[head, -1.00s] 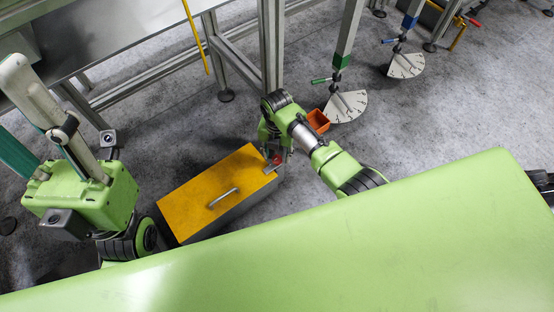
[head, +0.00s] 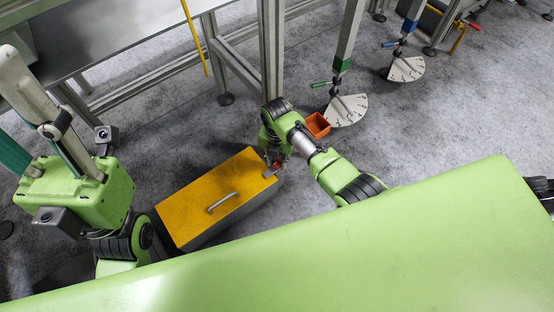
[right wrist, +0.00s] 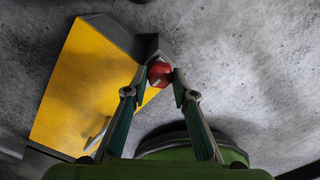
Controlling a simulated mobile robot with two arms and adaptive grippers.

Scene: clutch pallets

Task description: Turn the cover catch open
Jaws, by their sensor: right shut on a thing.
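A box with a yellow lid (head: 190,205) and grey sides stands on the floor. The catch, with a red knob (right wrist: 159,74), is at its far right end beside a grey bracket. My right gripper (right wrist: 163,75) is shut on the red knob, one finger on each side of it. In the head view my right gripper (head: 277,155) hides most of the knob, so the catch's angle is hard to tell. My left gripper (head: 60,135) is raised at the left, away from the box; its fingertips are not clearly shown.
A grey handle (head: 222,202) stands on the lid. An orange bin (head: 317,125) lies just beyond my right wrist. A steel table (head: 120,40) with a post is behind the box. Dial plates (head: 346,110) stand at the right.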

